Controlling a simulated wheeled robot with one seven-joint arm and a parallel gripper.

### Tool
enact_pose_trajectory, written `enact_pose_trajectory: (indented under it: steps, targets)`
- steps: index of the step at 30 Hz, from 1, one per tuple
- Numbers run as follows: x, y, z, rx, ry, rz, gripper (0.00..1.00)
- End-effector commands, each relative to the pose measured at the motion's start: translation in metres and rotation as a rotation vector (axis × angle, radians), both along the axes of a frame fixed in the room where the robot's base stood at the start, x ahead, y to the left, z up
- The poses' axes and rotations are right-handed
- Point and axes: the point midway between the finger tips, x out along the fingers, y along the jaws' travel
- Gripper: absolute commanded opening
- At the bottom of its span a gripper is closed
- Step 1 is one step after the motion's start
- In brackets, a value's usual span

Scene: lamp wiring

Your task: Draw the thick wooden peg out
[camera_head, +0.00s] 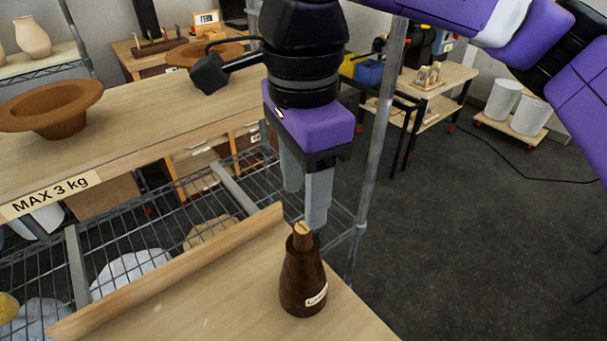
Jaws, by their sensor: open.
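A dark brown, bottle-shaped wooden lamp base (302,277) stands upright near the right corner of the light wooden table, with a small white label low on its side. The lighter, thick wooden peg (302,236) sticks up out of its neck. My gripper (305,205) points down just above the peg, its two grey fingers apart and nothing seen between them. The near finger's tip comes close to the top of the peg in the picture; whether they touch I cannot tell.
A low wooden rail (180,270) edges the table's far side. Behind it are a wire shelf and a wooden shelf marked MAX 3 kg (50,196) with a brown bowl (52,108). A metal post (378,130) stands right of my gripper. Table left of the base is clear.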

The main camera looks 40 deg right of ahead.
Motion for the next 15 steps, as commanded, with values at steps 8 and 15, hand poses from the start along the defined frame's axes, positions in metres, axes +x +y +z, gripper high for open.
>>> enact_pose_trajectory:
  steps: [8,15]
  targets:
    - [-0.001,0.001,-0.039,0.005,0.004,0.001,0.51]
    - [-0.001,0.001,-0.065,0.007,0.003,0.000,0.51]
